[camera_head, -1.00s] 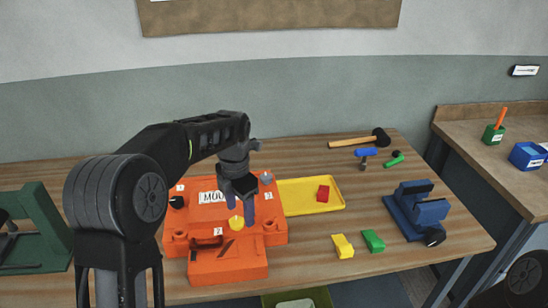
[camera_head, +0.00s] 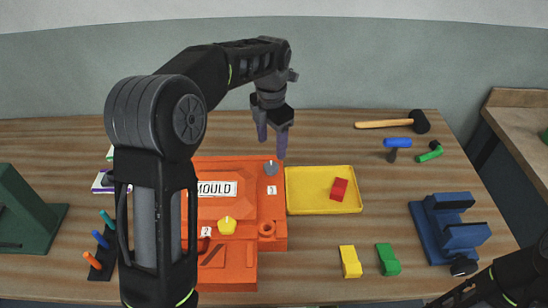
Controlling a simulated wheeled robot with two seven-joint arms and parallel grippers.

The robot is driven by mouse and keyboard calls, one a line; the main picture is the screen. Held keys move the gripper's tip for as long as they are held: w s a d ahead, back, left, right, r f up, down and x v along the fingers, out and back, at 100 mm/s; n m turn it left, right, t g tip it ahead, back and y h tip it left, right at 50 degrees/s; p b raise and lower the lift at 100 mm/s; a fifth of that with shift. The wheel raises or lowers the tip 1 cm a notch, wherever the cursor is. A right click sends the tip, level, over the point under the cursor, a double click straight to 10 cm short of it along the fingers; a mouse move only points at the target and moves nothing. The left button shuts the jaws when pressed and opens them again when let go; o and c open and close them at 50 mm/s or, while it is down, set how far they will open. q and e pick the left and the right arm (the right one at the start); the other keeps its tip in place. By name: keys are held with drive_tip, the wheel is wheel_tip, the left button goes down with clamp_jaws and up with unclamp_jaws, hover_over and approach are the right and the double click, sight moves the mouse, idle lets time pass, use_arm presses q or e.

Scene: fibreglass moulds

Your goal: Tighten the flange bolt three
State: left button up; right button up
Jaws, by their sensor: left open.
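The orange mould (camera_head: 225,180) lies on the wooden table and bears a "MOULD" label. A grey bolt knob (camera_head: 271,168) stands at its back right corner, beside a small white number label (camera_head: 271,190) that seems to read 3. A yellow bolt knob (camera_head: 227,225) stands nearer the front, by another number label (camera_head: 206,232). My left gripper (camera_head: 272,142) is open and empty, fingers pointing down, just above and behind the grey knob with no visible contact. My left arm hides the mould's left part. My right gripper is out of view; only dark arm parts show at bottom right.
A yellow tray (camera_head: 297,207) with a red block (camera_head: 339,189) sits right of the mould. A green stand (camera_head: 25,210) is at left.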

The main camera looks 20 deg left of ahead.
sight(272, 166)
use_arm(q)
drive_tip(key=shift+f, duration=0.1)
wheel_tip(272, 166, down, 8)
drive_tip(key=shift+r+p, duration=0.2)
drive_tip(key=shift+p, duration=0.7)
clamp_jaws()
